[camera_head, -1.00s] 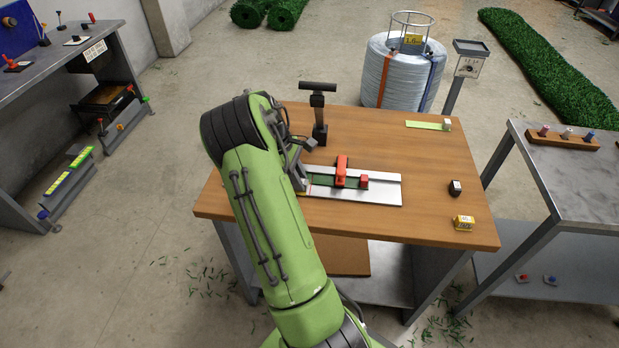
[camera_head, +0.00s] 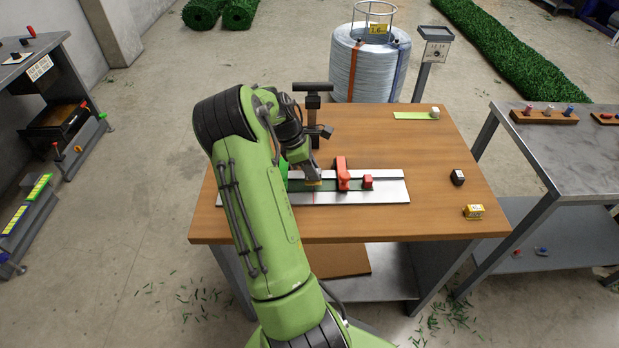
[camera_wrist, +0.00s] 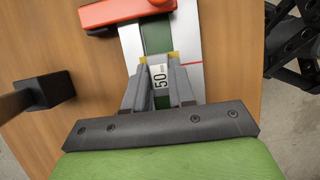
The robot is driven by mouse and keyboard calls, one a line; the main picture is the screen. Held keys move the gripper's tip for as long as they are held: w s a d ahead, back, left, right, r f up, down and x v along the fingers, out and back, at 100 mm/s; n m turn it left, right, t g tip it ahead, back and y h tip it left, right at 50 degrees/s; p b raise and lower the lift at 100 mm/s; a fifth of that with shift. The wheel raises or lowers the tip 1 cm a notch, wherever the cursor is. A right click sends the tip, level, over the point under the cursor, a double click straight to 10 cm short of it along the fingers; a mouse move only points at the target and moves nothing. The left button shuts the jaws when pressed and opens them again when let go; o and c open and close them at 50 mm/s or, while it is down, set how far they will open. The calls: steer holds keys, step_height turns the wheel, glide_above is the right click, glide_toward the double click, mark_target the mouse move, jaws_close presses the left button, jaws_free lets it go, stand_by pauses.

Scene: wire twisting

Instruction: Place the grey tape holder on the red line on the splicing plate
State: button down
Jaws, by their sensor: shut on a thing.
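My gripper (camera_wrist: 160,88) is shut on a mostly hidden piece with a white "50" label (camera_wrist: 159,76), which I take for the grey tape holder. In the head view my gripper (camera_head: 313,180) is low over the left half of the splicing plate (camera_head: 390,188), left of its red clamp. I cannot tell whether the piece touches the plate. The red line (camera_wrist: 191,63) shows beside the right finger in the wrist view, and a short part of it (camera_head: 313,198) shows below the gripper in the head view. The rest of the line is hidden.
A red clamp (camera_head: 342,173) and a smaller red block (camera_head: 367,181) stand on the plate. A black stand (camera_head: 313,115) rises behind it. A black-and-white block (camera_head: 458,177) and a yellow box (camera_head: 474,211) sit at the right. The table (camera_head: 420,145) between is mostly clear.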

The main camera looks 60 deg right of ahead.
step_height(320, 180, down, 3)
steer(key=shift+w, duration=0.1)
steer(key=c, duration=0.9)
jaws_free()
steer(key=shift+c, duration=0.2)
